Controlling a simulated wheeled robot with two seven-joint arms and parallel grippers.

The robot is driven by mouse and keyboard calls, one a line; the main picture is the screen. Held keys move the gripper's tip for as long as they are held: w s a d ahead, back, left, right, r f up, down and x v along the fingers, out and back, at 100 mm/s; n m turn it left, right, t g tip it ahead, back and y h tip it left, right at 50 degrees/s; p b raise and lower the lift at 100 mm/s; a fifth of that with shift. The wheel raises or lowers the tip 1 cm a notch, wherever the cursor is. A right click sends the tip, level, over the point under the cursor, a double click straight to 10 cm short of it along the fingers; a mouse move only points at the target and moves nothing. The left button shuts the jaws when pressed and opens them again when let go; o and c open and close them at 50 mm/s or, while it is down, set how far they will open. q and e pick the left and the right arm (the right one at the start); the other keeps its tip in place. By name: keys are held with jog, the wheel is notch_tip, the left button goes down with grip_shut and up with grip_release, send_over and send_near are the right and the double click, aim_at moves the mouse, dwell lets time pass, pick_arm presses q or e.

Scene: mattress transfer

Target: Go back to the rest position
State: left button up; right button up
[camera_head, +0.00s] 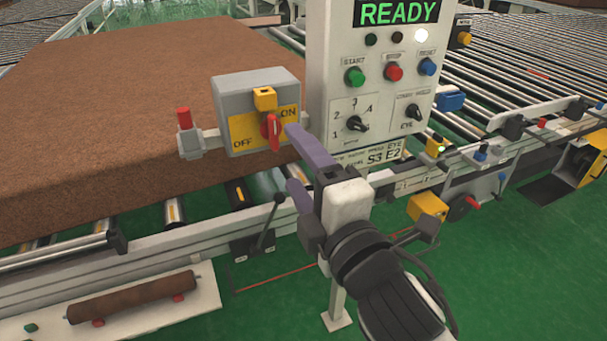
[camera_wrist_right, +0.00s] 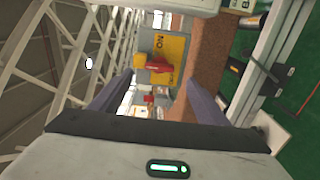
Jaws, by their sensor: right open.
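My right gripper (camera_head: 292,163) is open, with two purple-grey fingers pointing left toward a grey switch box. The switch box (camera_head: 228,90) has a yellow OFF/ON plate and a red rotary handle (camera_head: 271,131). The upper fingertip appears close to the handle in the head view; I cannot tell if they touch. In the right wrist view the open fingers (camera_wrist_right: 150,95) frame the view, with the red handle (camera_wrist_right: 158,64) beyond them and nothing held between them. My left gripper is not in view.
A brown mattress (camera_head: 110,90) lies on the conveyor at left. A control panel (camera_head: 380,75) reading READY, with buttons and dials, stands behind my right gripper. A roller conveyor (camera_head: 510,60) runs at right. A lever (camera_head: 268,222) rises from the conveyor rail. Green floor (camera_head: 290,300) is open in front.

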jog(key=shift+v, duration=1)
jog(key=s+d+f+m+g+h, duration=0.1)
jog(key=s+d+f+m+g, duration=0.3)
jog(key=f, duration=0.9)
jog(key=w+d+f+m+g+h, duration=0.1)
jog(key=f+m, duration=0.5)
jog(key=f, duration=0.8)
jog(key=s+d+f+m+g, duration=0.1)
jog(key=s+d+f+m, duration=0.1)
jog(key=s+f, duration=0.3)
jog(key=s+d+f+m+g, duration=0.1)
jog(key=s+d+f+m, duration=0.2)
jog(key=s+f+m, duration=0.1)
jog(key=s+d+f+m+g+h, duration=0.1)
jog(key=s+d+f+m, duration=0.2)
jog(key=s+f, duration=0.3)
notch_tip(320, 180, down, 2)
jog(key=shift+f+g, duration=0.25)
jog(key=shift+g, duration=0.05)
jog(key=shift+d, duration=0.1)
